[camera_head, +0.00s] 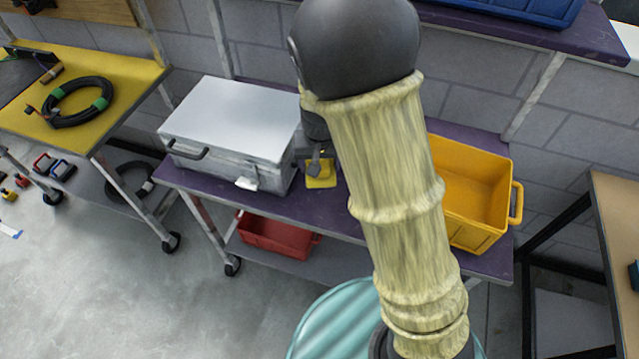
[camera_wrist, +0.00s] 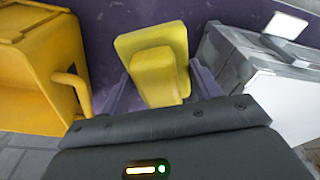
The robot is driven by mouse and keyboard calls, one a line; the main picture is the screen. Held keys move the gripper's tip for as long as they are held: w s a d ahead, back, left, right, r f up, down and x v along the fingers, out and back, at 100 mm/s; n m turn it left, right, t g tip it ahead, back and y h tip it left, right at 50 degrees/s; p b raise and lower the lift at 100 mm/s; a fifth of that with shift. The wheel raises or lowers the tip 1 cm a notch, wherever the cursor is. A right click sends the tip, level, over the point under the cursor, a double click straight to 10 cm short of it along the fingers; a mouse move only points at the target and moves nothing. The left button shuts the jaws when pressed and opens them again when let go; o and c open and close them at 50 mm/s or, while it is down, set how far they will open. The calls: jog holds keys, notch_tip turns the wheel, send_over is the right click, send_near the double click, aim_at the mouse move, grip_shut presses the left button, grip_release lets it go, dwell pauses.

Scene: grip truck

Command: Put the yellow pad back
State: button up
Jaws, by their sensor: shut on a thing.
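The yellow pad (camera_head: 321,181) is between the white case and the yellow crate, at the purple table top. In the wrist view the yellow pad (camera_wrist: 150,47) shows as a flat plate with a thicker block on it. My gripper (camera_head: 318,163) is above the pad, and its fingers (camera_wrist: 159,85) stand on both sides of the block, shut on it. I cannot tell whether the pad touches the table. My arm hides part of the table to the right of the pad.
The white case (camera_head: 235,120) stands close left of the pad. The yellow crate (camera_head: 470,190) stands at the right end of the purple table (camera_head: 325,215). A red bin (camera_head: 275,237) is on the shelf below. A yellow-topped cart (camera_head: 125,75) with a cable coil stands left.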

jog(key=shift+s+r, duration=0.1)
send_over(320, 194)
notch_tip(320, 194, down, 6)
jog(key=shift+s+f, duration=0.15)
jog(key=shift+f, duration=0.05)
dwell(0.4)
jog(key=shift+f+b, duration=0.4)
jog(key=shift+f, duration=1.45)
jog(key=shift+f, duration=0.15)
jog(key=o, duration=1)
jog(key=shift+o, duration=0.2)
